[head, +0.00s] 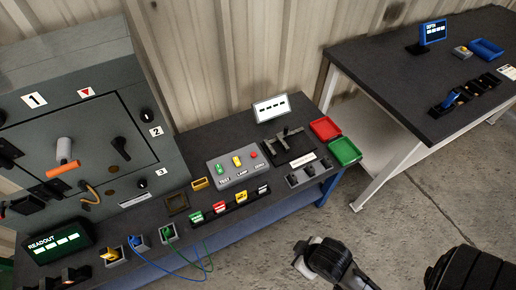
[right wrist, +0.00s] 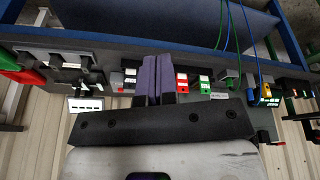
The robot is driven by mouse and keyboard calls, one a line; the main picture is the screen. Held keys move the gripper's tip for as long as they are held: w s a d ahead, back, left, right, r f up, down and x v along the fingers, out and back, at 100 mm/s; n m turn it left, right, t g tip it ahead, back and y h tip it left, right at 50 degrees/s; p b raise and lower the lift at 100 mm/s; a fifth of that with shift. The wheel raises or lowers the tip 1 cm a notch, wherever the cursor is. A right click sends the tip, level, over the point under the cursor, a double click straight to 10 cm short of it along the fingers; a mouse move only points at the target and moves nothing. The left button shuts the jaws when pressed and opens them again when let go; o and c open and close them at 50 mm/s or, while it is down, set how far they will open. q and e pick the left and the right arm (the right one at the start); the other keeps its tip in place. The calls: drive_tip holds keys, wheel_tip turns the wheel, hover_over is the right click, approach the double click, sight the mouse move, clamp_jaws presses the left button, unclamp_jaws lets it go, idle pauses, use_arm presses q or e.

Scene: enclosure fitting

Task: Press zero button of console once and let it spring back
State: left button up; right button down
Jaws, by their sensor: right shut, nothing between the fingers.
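The console is a grey box (head: 234,172) on the dark bench in the head view. It has a green TEST button (head: 220,169), a yellow LAMP button (head: 237,161) and a red ZERO button (head: 253,154) at its right end. The ZERO button stands uncovered, with nothing touching it. My right arm's end shows at the lower right of the head view, well apart from the console; its fingertips are not clear there. In the right wrist view my right gripper (right wrist: 160,78) has its purple fingers together and empty. I cannot make out the console there. My left gripper is not in view.
A rack of coloured cards (head: 230,204) lies in front of the console. A lever block (head: 285,145), a red tray (head: 325,129) and a green tray (head: 345,151) stand to its right. A grey cabinet (head: 75,140) is at left. Blue and green cables hang over the bench's front edge.

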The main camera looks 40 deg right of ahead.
drive_tip(key=w+d+f+m, duration=0.2)
drive_tip(key=w+d+m, duration=0.1)
drive_tip(key=w, duration=0.4)
drive_tip(key=w+d+f+m+t, duration=0.1)
drive_tip(key=w+d+m, duration=0.2)
drive_tip(key=w, duration=0.5)
drive_tip(key=w+d+f+m, duration=0.2)
drive_tip(key=w+d, duration=0.1)
drive_tip(key=w, duration=0.4)
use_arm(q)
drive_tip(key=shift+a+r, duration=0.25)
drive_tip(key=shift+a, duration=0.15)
use_arm(e)
drive_tip(key=w+d+r+m+t+y, duration=0.1)
drive_tip(key=w+d+r+m+y, duration=0.1)
drive_tip(key=w+d+m, duration=0.2)
drive_tip(key=w+d+r+m+t+y, duration=0.2)
drive_tip(key=w+d+r+m, duration=0.1)
drive_tip(key=w+m, duration=0.8)
drive_tip(key=w+d, duration=0.1)
drive_tip(key=w, duration=0.4)
drive_tip(key=shift+t, duration=0.3)
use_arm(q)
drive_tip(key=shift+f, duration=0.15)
